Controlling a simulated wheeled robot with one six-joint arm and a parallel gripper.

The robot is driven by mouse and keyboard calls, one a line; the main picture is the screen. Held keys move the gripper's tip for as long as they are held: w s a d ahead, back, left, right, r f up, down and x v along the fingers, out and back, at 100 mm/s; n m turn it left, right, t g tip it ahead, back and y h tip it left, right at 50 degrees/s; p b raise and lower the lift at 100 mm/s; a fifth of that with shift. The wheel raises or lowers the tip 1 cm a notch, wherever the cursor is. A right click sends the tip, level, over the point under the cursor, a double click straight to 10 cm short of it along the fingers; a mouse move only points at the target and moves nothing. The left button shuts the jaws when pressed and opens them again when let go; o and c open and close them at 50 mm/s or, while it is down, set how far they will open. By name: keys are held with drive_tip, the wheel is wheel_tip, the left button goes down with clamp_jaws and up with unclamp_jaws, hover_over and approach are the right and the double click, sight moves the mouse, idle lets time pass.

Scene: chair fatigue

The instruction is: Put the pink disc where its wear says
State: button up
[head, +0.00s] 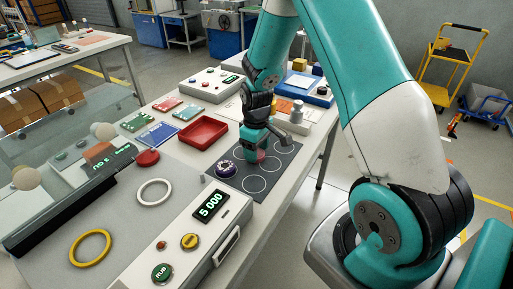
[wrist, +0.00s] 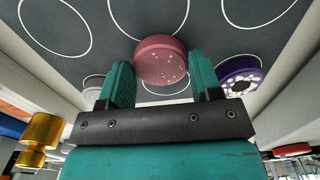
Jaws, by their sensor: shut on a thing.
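The pink disc (wrist: 161,62) has pale speckles on its face and sits between the two fingers in the wrist view. My gripper (wrist: 162,80) is shut on it. In the head view my gripper (head: 254,150) is over the dark grey mat (head: 284,157) with white circles, and a little of the pink disc (head: 260,156) shows. I cannot tell whether the disc touches the mat. A purple disc (head: 224,168) with white patches lies on the mat's left part; it also shows in the wrist view (wrist: 240,76).
A red tray (head: 203,132) and green, red and blue cards (head: 158,135) lie left of the mat. A machine with a display reading 5.000 (head: 211,205) stands in front. White (head: 154,192) and yellow (head: 90,248) rings lie on its plate. Devices with buttons (head: 207,84) stand behind.

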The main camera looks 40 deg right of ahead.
drive_tip(key=shift+f, duration=0.1)
drive_tip(key=o, duration=0.9)
wheel_tip(320, 180, up, 12)
drive_tip(key=s+a+r+n+y, duration=0.1)
drive_tip(key=s+a+r, duration=0.35)
drive_tip(key=a, duration=0.25)
drive_tip(key=s+a+r+n+y, duration=0.1)
drive_tip(key=s+a+r, duration=0.2)
drive_tip(key=s+a, duration=0.35)
drive_tip(key=s+a+r+n+y, duration=0.1)
drive_tip(key=s+a+r+y, duration=0.1)
drive_tip(key=s+a, duration=0.7)
drive_tip(key=shift+s+r+b, duration=0.45)
drive_tip(key=shift+s, duration=0.65)
